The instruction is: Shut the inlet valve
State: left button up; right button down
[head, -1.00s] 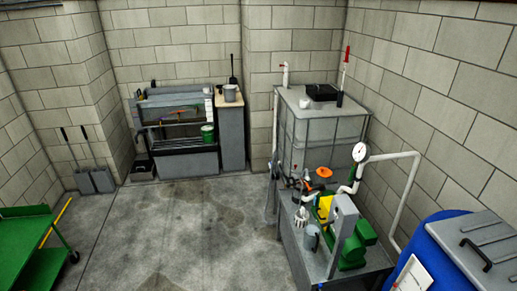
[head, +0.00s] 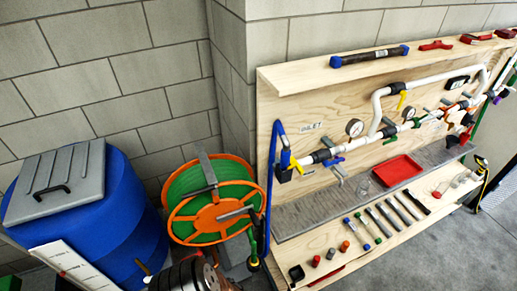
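A wooden panel (head: 335,100) on the right carries white pipework and an "INLET" label (head: 311,127). Under the label, a blue hose (head: 270,165) meets the left end of the pipe. A valve with a yellow handle (head: 294,162) sits at that end, and a blue handle (head: 333,162) is just right of it. I cannot tell which one is the inlet valve, or whether either is open. Another yellow handle (head: 402,99) is on the upper pipe, and a green handle (head: 390,141) is on the lower pipe. Neither of my grippers is in view.
A pressure gauge (head: 354,127) stands on the pipe. A red tray (head: 397,170) lies on the grey ledge, with hand tools on the wooden shelf (head: 340,235) below. An orange-green hose reel (head: 212,200) and blue barrel (head: 115,215) stand left. Clear floor (head: 440,255) shows at lower right.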

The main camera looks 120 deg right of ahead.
aim_at(334, 162)
jog(key=u, duration=0.35)
jog(key=k, duration=0.1)
jog(key=z, duration=4.95)
